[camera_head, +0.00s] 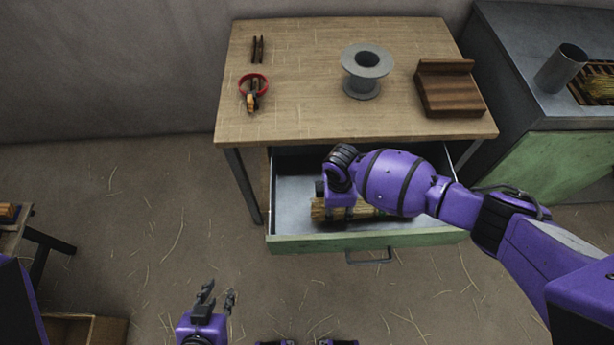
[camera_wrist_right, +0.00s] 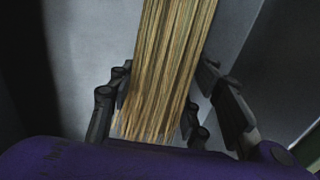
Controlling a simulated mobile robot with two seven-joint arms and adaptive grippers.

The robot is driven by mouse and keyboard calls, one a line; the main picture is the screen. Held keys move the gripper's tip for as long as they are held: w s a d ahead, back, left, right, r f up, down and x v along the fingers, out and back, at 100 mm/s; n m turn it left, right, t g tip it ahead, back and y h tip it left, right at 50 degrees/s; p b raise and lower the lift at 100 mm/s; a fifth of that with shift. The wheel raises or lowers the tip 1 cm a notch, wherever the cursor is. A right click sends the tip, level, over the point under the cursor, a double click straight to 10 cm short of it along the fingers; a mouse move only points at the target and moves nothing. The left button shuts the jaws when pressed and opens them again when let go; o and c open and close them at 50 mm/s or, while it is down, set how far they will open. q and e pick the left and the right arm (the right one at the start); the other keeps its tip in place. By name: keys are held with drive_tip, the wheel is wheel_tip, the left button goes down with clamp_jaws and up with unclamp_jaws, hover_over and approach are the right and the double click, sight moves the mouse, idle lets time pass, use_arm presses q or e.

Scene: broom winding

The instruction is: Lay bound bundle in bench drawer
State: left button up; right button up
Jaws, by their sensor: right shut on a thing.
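The bench drawer (camera_head: 290,243) is pulled out under the wooden bench, with a green front and a grey metal inside. My right gripper (camera_head: 340,212) is over the drawer and shut on the bundle. In the right wrist view the bundle (camera_wrist_right: 170,70) runs between the two dark fingers (camera_wrist_right: 165,115), with grey drawer surface behind it. I cannot tell whether it touches the drawer floor. My left gripper (camera_head: 217,298) is open and empty, low over the floor.
A green cabinet (camera_head: 560,150) stands at the right. The floor left of the bench is open, with scattered straw.

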drive_tip(key=o, duration=1)
drive_tip(key=shift+o, duration=1.3)
drive_tip(key=shift+r, duration=0.1)
drive_tip(key=r, duration=1.1)
drive_tip(key=shift+w+a+r, duration=0.15)
drive_tip(key=shift+a+r, duration=0.1)
drive_tip(key=shift+r, duration=0.15)
